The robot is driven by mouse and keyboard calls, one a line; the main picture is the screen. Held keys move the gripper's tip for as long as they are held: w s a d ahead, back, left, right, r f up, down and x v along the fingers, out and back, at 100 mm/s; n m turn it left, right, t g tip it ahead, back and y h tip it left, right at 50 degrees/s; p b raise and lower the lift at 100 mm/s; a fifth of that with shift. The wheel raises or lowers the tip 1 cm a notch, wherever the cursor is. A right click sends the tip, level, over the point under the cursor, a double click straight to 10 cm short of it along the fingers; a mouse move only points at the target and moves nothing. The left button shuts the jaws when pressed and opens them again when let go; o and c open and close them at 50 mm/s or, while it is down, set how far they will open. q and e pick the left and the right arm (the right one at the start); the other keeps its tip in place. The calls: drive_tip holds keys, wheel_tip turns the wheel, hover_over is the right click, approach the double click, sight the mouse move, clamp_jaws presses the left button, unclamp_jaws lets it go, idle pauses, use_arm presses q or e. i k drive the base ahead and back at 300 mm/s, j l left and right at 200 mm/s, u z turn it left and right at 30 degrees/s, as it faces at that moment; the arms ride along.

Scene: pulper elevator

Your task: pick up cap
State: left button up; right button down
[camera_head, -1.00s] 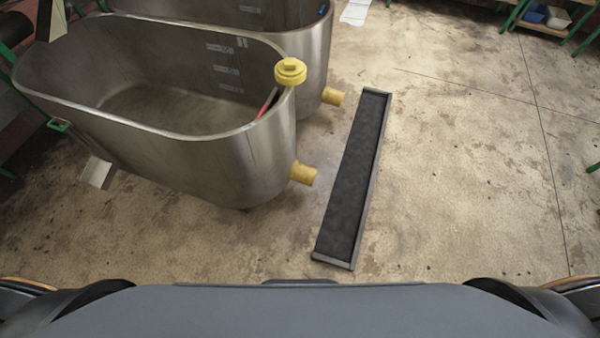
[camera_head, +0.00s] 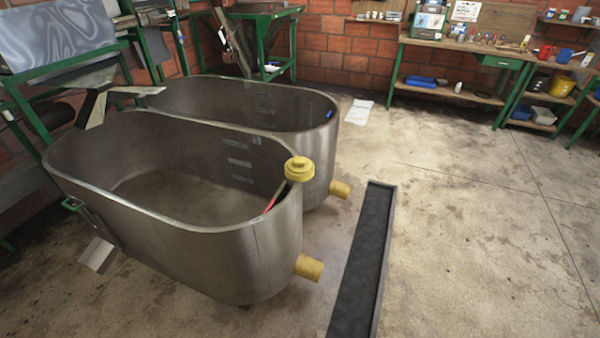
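A yellow cap (camera_head: 299,168) sits at the right end of the rim of the nearer steel tank (camera_head: 215,245). A thin red piece (camera_head: 269,206) shows just below it inside the tank. Yellow pipe stubs stick out low on the right ends of the nearer tank (camera_head: 308,267) and the farther tank (camera_head: 340,189). Neither of my grippers shows in the head view.
A long dark floor channel with a metal frame (camera_head: 362,262) lies right of the tanks. A white sheet (camera_head: 357,112) lies on the floor behind. A workbench (camera_head: 465,50) and shelves with containers stand along the back wall. The floor at right is open.

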sight(298, 169)
drive_tip(key=i+j+z, duration=0.15)
drive_tip(key=j+z, duration=0.15)
drive_tip(key=z, duration=0.2)
drive_tip(key=i+j+z, duration=0.1)
drive_tip(key=j+z, duration=0.7)
drive_tip(key=z, duration=0.2)
drive_tip(key=i, duration=0.05)
